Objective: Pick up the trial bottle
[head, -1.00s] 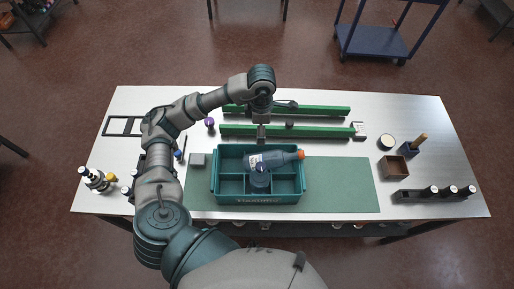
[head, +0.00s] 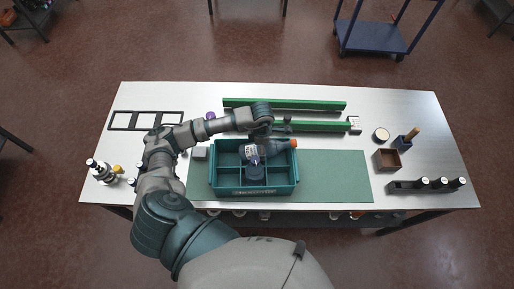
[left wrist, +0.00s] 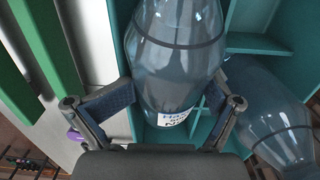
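A blue-grey translucent bottle (head: 281,144) with an orange cap and a white label lies across the teal crate (head: 213,176). A second bottle (head: 255,171) of like colour stands in a front compartment. I cannot tell from any readable name which is the trial bottle. My left gripper (head: 262,136) is over the lying bottle, its fingers partly hidden in the head view. In the left wrist view, the open fingers (left wrist: 152,103) straddle a labelled bottle (left wrist: 172,65); I cannot tell whether they touch it. Another bottle (left wrist: 275,118) is at right. My right gripper is out of view.
The crate stands on a green mat (head: 335,175). Green rails (head: 310,104) lie behind it. A small grey block (head: 199,154) is close at its left. A brown box (head: 387,159) and a dark rack (head: 425,186) stand at right. The mat right of the crate is clear.

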